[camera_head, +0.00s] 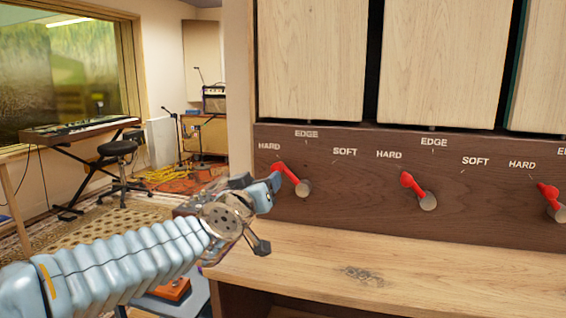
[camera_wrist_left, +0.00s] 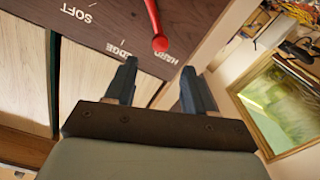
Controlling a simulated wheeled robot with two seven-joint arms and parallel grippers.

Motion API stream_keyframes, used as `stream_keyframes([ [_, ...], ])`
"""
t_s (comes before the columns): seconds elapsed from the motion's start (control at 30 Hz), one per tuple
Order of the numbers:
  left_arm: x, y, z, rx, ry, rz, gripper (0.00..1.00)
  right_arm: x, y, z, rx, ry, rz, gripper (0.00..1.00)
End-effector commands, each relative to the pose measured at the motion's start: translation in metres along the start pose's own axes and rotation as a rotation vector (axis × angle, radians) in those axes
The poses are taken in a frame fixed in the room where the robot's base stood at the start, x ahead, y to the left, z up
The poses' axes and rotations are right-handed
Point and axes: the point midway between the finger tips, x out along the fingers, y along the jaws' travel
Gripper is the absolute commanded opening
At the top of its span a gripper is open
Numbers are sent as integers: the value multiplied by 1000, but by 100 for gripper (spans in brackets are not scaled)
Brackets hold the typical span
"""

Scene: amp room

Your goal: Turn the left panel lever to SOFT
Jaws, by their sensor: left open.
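The left panel lever (camera_head: 290,176) is red with a metal hub, on the dark wood panel (camera_head: 350,205). Its arm points up and left toward the HARD label (camera_head: 269,146); EDGE (camera_head: 307,134) is above and SOFT (camera_head: 345,152) is to the right. My left gripper (camera_head: 262,184) is close beside the lever's left end. In the left wrist view, the open gripper (camera_wrist_left: 159,68) has its two dark fingers apart and empty. The red lever's tip (camera_wrist_left: 160,43) appears just beyond the fingertips, in line with the gap. I cannot tell whether a finger touches it. My right gripper is out of view.
A middle lever (camera_head: 413,188) and a right lever (camera_head: 549,200) on the same panel also point toward HARD. A wooden ledge (camera_head: 390,275) runs below, and pale wood boards (camera_head: 312,60) stand above. A keyboard (camera_head: 80,128) and stool (camera_head: 117,148) are far left.

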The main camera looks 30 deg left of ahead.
Motion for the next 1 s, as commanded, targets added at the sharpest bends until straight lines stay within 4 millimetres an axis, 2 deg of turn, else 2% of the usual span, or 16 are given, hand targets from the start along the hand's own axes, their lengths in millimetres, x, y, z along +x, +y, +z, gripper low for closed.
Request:
stream_keyframes([
  [0.17,33,0,1,-1,-3,0,54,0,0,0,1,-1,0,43],
  [0.4,89,0,1,-1,-2,-1,54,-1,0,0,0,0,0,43],
  [0.53,112,0,0,0,-1,-1,54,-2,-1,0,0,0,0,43],
  [0.7,128,0,0,0,0,-1,54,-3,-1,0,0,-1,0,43],
  [1.0,131,0,0,0,1,-1,54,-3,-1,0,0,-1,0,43],
])
